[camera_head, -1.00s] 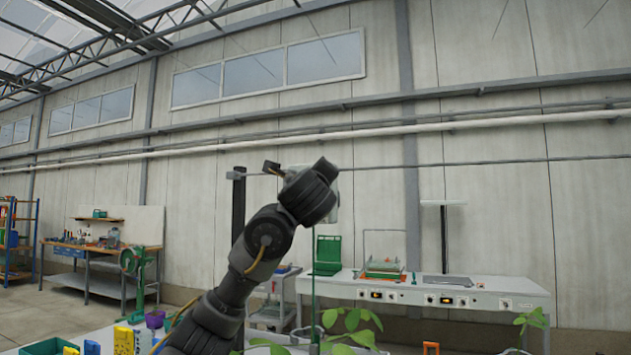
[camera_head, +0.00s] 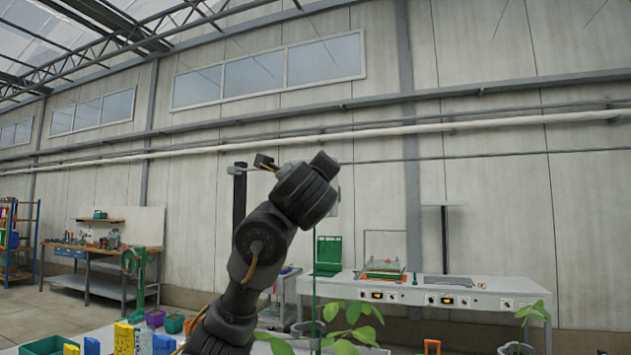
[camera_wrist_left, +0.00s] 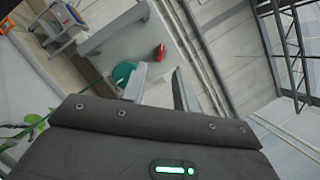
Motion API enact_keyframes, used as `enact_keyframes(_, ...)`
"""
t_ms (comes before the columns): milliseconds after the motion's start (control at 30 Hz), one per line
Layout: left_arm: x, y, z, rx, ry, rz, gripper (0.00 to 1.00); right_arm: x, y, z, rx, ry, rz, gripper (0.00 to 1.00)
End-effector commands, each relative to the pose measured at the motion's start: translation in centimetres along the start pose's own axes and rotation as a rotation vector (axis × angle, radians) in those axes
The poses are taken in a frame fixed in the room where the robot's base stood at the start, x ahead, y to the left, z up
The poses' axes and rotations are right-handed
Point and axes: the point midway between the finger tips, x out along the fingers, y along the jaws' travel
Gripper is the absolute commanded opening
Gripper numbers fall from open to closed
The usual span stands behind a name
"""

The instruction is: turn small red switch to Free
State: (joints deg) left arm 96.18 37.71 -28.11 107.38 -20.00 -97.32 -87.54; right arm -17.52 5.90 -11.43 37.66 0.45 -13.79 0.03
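My left arm rises through the middle of the head view, and its wrist (camera_head: 305,192) hides the gripper there. In the left wrist view my left gripper (camera_wrist_left: 159,74) shows two fingers standing apart with nothing held between them. A small red part (camera_wrist_left: 160,52) shows beyond the fingertips against a pale grey surface, apart from the fingers. I cannot tell whether it is the red switch or which position it is in. No lettering reading Free can be made out. No red switch is clear in the head view. My right gripper is out of view.
A round green object (camera_wrist_left: 124,72) is beside the fingers in the left wrist view. A white bench (camera_head: 350,288) with knobs and displays stands near the wall. Leafy plants (camera_head: 352,325) and blue and yellow containers (camera_head: 124,340) are in the foreground. The air above the bench is open.

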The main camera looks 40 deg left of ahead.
Motion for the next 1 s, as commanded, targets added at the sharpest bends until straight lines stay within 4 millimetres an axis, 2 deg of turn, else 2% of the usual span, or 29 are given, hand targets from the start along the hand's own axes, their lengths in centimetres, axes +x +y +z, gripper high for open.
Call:
enact_keyframes(100, -2.3, 0.1, -0.2, -0.003, 0.001, -0.004, 0.29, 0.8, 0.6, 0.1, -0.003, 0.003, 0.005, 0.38)
enact_keyframes(300, -4.3, 0.1, -0.1, -0.001, 0.0, -0.001, 0.29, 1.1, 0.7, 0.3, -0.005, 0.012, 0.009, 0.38)
enact_keyframes(1000, -4.6, 0.0, 0.0, -0.001, 0.0, 0.0, 0.29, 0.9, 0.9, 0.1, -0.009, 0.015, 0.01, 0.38)
